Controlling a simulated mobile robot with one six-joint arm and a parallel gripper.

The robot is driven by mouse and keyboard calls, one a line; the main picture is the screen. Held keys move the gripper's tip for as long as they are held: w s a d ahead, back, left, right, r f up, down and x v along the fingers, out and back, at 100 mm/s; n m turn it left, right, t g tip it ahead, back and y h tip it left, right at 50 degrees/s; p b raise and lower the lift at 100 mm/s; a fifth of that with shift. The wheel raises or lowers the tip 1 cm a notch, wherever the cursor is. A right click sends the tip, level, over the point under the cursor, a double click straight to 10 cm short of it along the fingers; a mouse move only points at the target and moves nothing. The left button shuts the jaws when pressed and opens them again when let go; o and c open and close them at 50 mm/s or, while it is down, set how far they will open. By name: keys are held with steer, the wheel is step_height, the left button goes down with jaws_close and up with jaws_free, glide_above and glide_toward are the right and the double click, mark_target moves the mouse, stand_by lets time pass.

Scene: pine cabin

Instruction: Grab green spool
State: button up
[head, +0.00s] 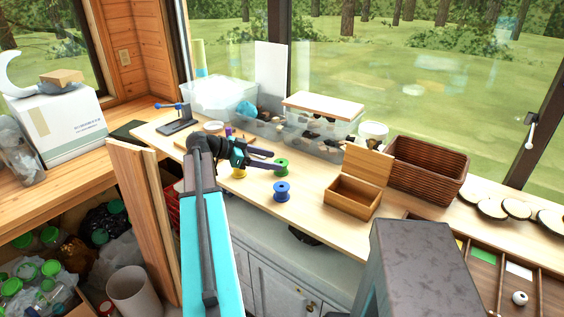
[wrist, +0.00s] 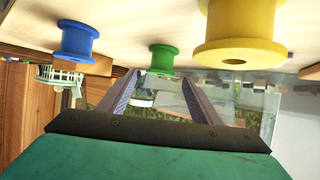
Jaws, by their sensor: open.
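The green spool (head: 281,165) stands upright on the wooden counter, just beyond my fingertips in the head view. In the wrist view, which is upside down, the green spool (wrist: 160,58) shows between and beyond my two fingers. My gripper (head: 274,160) is open and empty, its fingers pointing right towards the spool. It also shows in the wrist view (wrist: 158,78). I cannot tell whether a finger touches the spool.
A blue spool (head: 282,192) stands nearer the counter's front edge. A yellow spool (head: 239,173) stands partly hidden below my gripper. An open wooden box (head: 351,198) is to the right. Clear bins (head: 318,137) stand behind. The counter between blue spool and box is clear.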

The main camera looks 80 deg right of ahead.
steer(key=shift+p+x, duration=0.3)
steer(key=shift+x, duration=0.9)
steer(key=c, duration=1.2)
